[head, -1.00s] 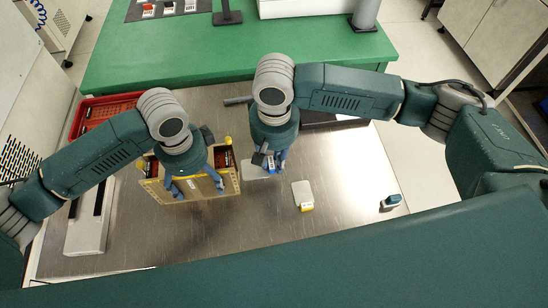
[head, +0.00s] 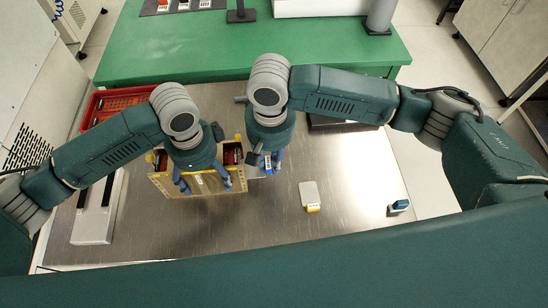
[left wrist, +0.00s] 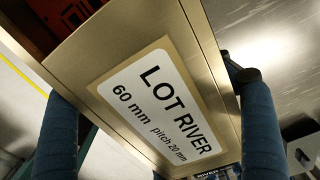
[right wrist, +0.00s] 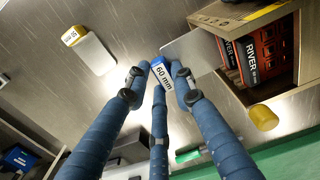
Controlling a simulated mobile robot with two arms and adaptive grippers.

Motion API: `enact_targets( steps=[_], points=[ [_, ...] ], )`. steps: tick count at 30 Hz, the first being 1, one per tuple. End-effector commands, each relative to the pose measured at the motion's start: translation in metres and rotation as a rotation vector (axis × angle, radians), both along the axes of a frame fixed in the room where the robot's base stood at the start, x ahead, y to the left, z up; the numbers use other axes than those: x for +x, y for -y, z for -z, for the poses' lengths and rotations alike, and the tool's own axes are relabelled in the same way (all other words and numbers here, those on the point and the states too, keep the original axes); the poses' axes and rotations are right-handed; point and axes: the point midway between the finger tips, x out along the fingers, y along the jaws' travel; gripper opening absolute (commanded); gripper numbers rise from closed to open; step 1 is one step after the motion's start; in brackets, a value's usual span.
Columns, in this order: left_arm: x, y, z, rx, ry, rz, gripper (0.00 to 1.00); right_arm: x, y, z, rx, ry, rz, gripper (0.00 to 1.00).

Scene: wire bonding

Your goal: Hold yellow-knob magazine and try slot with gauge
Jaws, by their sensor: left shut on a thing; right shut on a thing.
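The yellow-knob magazine (head: 207,192) is a tan box with dark red contents on the steel table. My left gripper (head: 203,186) is shut on it. In the left wrist view its label (left wrist: 155,100) reads LOT RIVER, 60 mm, pitch 20 mm, between the fingers. My right gripper (head: 266,164) is shut on the gauge, by its blue 60 mm handle (right wrist: 162,76). The gauge's grey plate (right wrist: 188,50) points at the magazine's open side, where red RIVER pieces (right wrist: 238,62) show. I cannot tell whether the plate tip is inside a slot. A yellow knob (right wrist: 263,117) sits beside that side.
A second gauge with a yellow handle (head: 312,208) lies right of my right gripper. A small blue-and-white object (head: 399,206) lies near the table's right edge. A red crate (head: 105,105) is at the back left, a pale slotted block (head: 93,228) at the left.

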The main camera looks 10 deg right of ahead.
Motion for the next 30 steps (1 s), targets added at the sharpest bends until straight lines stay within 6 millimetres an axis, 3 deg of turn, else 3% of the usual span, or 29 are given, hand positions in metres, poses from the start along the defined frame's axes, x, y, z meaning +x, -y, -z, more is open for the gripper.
enact_targets(
  steps=[30],
  points=[
    [0.0, 0.0, 0.0, 0.0, 0.001, 0.0, 0.31, 0.002, -0.031, 0.0, 0.001, 0.0, -0.001, 0.0]
  ],
)
